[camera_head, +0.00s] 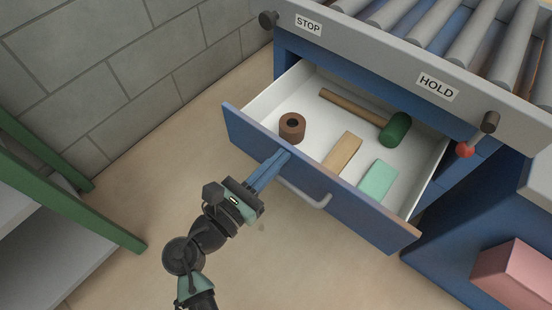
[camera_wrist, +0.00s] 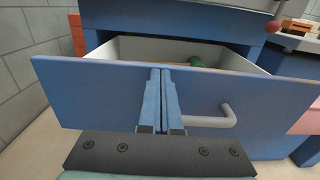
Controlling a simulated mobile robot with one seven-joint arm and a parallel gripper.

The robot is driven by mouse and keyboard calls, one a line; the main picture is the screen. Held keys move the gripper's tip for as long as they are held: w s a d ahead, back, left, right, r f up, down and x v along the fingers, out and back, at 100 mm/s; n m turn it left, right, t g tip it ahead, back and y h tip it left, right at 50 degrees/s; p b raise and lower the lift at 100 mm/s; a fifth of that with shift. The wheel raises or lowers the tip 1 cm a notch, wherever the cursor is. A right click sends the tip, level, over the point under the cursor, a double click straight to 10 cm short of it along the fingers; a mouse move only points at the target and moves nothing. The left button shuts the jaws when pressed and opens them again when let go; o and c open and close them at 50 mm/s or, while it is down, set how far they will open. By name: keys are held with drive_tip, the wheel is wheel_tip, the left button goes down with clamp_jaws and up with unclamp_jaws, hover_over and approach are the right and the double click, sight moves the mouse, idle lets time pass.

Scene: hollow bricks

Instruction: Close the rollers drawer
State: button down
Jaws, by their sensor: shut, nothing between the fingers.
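The rollers drawer (camera_head: 355,207) stands open, pulled out from under the roller conveyor. Its blue front also fills much of the wrist view (camera_wrist: 90,92), with a grey handle (camera_head: 305,192) on it. My gripper (camera_head: 284,155) is shut and empty, its blue fingers together. Its tips are at the drawer front, left of the handle in the wrist view (camera_wrist: 160,72). I cannot tell whether they touch it. Inside the drawer lie a brown roll (camera_head: 292,128), a mallet with a green head (camera_head: 395,130), a tan block (camera_head: 343,152) and a mint block (camera_head: 377,180).
The conveyor frame (camera_head: 370,45) above the drawer carries STOP and HOLD labels and a red-tipped lever (camera_head: 465,149). A green-framed shelf (camera_head: 70,205) stands at left by the brick wall (camera_head: 110,75). A pink block (camera_head: 515,275) is at lower right. Floor before the drawer is clear.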

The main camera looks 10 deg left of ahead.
drive_tip(key=b+x, duration=0.1)
drive_tip(key=x, duration=2)
drive_tip(key=shift+w+d+r, duration=0.2)
drive_tip(key=shift+w+r, duration=0.05)
drive_tip(key=shift+r, duration=0.05)
drive_tip(key=shift+d, duration=0.1)
